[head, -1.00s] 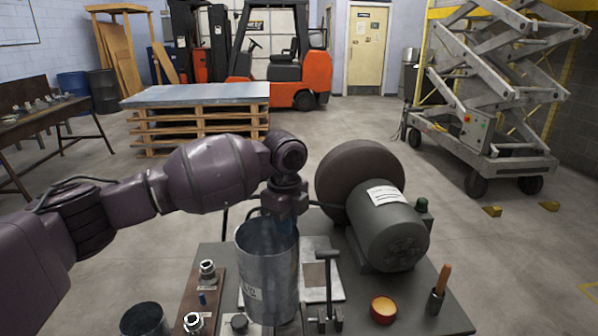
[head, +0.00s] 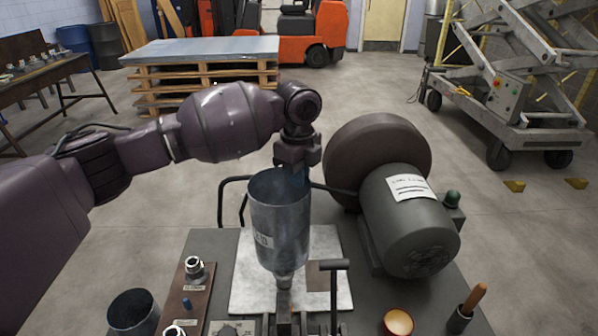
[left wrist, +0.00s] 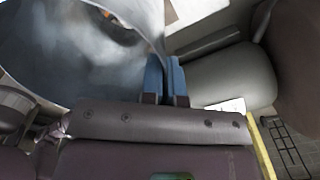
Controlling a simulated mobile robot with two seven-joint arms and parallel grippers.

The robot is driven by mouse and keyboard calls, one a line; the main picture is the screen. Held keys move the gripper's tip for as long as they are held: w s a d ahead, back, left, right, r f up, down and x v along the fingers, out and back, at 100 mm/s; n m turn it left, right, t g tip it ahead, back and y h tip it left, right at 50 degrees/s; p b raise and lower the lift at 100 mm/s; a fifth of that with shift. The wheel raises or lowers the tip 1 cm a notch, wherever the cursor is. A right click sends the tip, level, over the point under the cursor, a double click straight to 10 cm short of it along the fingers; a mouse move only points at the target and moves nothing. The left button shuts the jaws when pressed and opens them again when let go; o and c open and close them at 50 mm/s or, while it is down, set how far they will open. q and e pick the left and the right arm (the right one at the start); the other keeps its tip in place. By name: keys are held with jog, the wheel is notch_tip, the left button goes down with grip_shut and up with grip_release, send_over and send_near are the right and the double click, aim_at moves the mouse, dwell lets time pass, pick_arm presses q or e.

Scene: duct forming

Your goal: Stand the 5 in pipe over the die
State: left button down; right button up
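The 5 in pipe (head: 279,220) is a grey metal cylinder with an open top and a pale label. It hangs roughly upright above the bench. My left gripper (head: 296,174) is shut on its far right rim. In the left wrist view the blue fingertips (left wrist: 166,78) pinch the wall of the pipe (left wrist: 85,60). A narrow metal piece, probably the die (head: 284,281), shows directly below the pipe's lower edge. I cannot tell whether the pipe is around its top or only in front of or above it. My right gripper is not in view.
A big grey motor (head: 412,225) with a round housing stands close to the right of the pipe. A dark can (head: 133,312) and fittings board (head: 190,290) are left.

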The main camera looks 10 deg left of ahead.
aim_at(298, 194)
pick_arm(q)
notch_tip(298, 194, down, 5)
jog(key=shift+f+b, duration=0.1)
jog(key=shift+b, duration=0.75)
jog(key=shift+f, duration=0.7)
jog(key=shift+f+b, duration=0.35)
jog(key=shift+f, duration=1.6)
jog(key=c, duration=1.3)
grip_release()
jog(key=shift+o, duration=0.2)
